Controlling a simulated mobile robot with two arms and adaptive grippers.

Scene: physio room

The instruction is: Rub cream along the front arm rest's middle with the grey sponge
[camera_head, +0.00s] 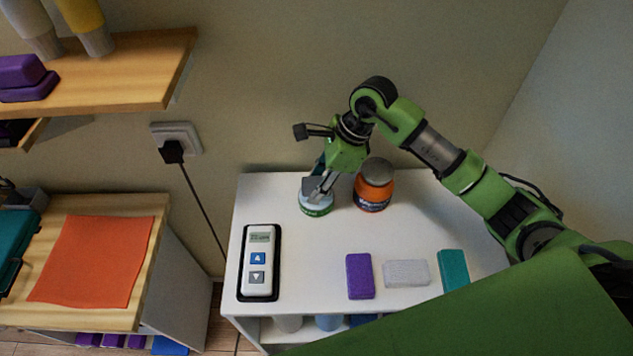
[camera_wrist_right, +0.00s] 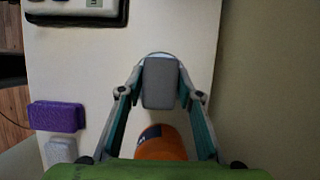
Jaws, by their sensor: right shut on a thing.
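My right gripper (camera_head: 318,190) is shut on the grey sponge (camera_head: 309,186), pointing down at the back of the white cart top. The sponge also shows between the two fingers in the right wrist view (camera_wrist_right: 160,83). It is at the mouth of an open pale jar (camera_head: 316,208) with a green label; only the jar's rim shows past the sponge in the wrist view. I cannot tell how far the sponge is in the jar. No arm rest can be made out. My left gripper is not in view.
An orange jar with a grey lid (camera_head: 374,187) stands close right of the gripper. A purple block (camera_head: 359,276), a pale grey block (camera_head: 406,273) and a teal block (camera_head: 453,270) lie along the front of the white cart (camera_head: 310,250). A remote (camera_head: 259,262) lies at left.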

